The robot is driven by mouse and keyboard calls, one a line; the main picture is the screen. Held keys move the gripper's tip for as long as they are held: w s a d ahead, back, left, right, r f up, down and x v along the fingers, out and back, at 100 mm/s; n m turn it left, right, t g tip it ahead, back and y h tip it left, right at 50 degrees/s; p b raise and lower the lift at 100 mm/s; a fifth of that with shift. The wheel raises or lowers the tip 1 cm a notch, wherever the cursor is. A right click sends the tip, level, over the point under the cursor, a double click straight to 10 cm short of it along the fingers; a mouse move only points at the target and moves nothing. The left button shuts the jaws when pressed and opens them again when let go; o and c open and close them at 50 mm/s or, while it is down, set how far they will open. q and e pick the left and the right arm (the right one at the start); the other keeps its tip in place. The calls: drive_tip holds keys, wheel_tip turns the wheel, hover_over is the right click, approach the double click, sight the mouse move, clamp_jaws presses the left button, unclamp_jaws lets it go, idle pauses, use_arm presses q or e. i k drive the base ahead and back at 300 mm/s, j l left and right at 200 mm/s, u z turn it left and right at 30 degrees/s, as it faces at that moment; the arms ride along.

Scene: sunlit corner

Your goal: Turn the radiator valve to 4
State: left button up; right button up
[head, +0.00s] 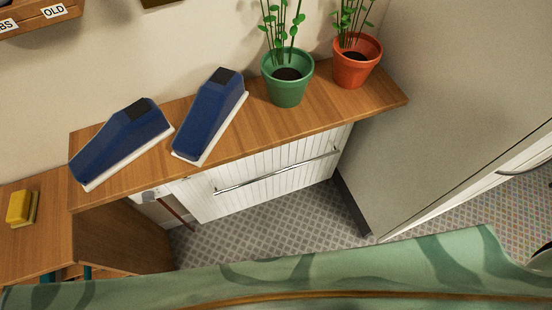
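The white ribbed radiator (235,190) stands under a wooden shelf, with a metal rail (275,173) across its front. A small pale fitting that looks like the radiator valve (151,195) shows at the radiator's left end, just below the shelf edge. It is partly hidden by the shelf, and its numbers and setting cannot be read. A reddish-brown pipe (178,212) runs down beside it. Neither of my grippers is in view.
On the shelf (240,140) stand two blue wedge-shaped objects (122,140) (210,110), a green plant pot (287,80) and an orange plant pot (356,62). A yellow sponge-like block (22,208) lies on the lower left surface. Green patterned fabric (300,270) spans the foreground.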

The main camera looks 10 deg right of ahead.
sight(147, 196)
drive_tip(key=u, duration=1.35)
drive_tip(key=k+j+z, duration=0.3)
drive_tip(key=k+j, duration=0.3)
drive_tip(key=j, duration=0.15)
drive_tip(key=i+l, duration=0.2)
drive_tip(key=i, duration=0.15)
